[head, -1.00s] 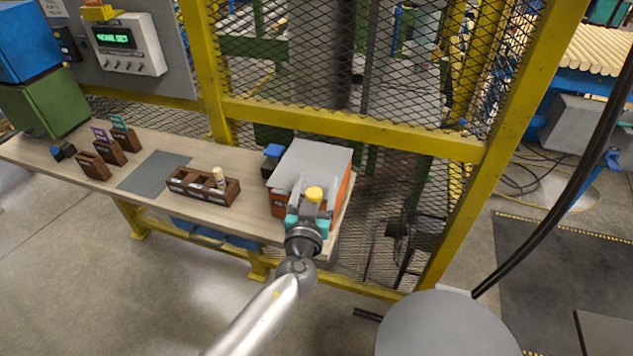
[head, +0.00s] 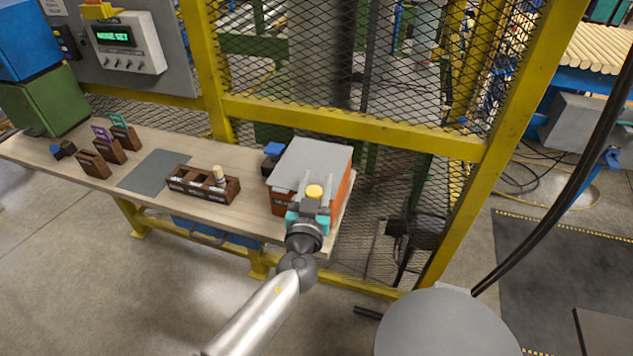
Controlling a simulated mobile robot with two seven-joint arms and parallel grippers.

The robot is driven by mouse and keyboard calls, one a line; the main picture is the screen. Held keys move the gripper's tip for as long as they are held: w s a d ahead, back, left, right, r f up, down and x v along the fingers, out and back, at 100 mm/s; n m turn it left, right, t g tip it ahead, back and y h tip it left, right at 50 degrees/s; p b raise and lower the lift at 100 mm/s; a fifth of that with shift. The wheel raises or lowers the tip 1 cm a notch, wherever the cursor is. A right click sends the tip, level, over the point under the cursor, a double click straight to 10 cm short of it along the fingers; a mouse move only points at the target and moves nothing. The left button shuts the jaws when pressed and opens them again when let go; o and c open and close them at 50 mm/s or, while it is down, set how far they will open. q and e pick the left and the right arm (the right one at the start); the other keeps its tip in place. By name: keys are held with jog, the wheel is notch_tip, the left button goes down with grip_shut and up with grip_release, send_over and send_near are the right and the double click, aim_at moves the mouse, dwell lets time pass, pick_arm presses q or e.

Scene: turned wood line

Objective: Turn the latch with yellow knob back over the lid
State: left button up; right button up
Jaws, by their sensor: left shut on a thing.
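The yellow knob (head: 315,191) of the latch shows between the fingers of my left gripper (head: 314,188), at the front edge of the box in the head view. My left gripper is shut on the knob. The grey lid (head: 313,158) lies on the orange box (head: 344,192) at the right end of the bench. The latch's arm under the knob is hidden by the gripper, so I cannot tell how it lies against the lid. My right gripper is not in view.
A blue-topped block (head: 274,150) stands close left of the box. A dark wooden rack (head: 203,187) with a pale-topped peg (head: 219,175) and a grey mat (head: 155,170) lie farther left on the bench (head: 240,215). A yellow-framed mesh fence (head: 350,125) stands behind.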

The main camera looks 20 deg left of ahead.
pick_arm(q)
grip_shut()
jog(key=shift+d+f+m+h+b, duration=0.1)
jog(key=shift+d+m+h+b, duration=0.1)
jog(key=shift+m+h+b, duration=0.95)
jog(key=shift+d+m+h, duration=0.25)
jog(key=shift+m+h, duration=0.4)
jog(key=shift+h, duration=1)
jog(key=m+g+h, duration=0.1)
jog(key=h, duration=0.1)
jog(key=m+g+h, duration=0.1)
jog(key=m+h, duration=0.1)
jog(key=h, duration=0.1)
jog(key=d+m+g+h, duration=0.1)
jog(key=m+h, duration=0.1)
jog(key=shift+s, duration=0.3)
jog(key=shift+s+d+m+g+h+b, duration=0.25)
jog(key=shift+s+m+g+h+b, duration=0.15)
jog(key=shift+m+g+h+b, duration=1.2)
jog(key=shift+s+d+m+g+h+b, duration=0.35)
jog(key=shift+m+g+h+b, duration=0.6)
jog(key=shift+m+g+b, duration=1.3)
jog(key=shift+s+d+m+g+h+b, duration=0.35)
jog(key=shift+m+g+h+b, duration=0.75)
jog(key=shift+g, duration=1.55)
jog(key=shift+s+a+b, duration=0.1)
jog(key=shift+b, duration=0.2)
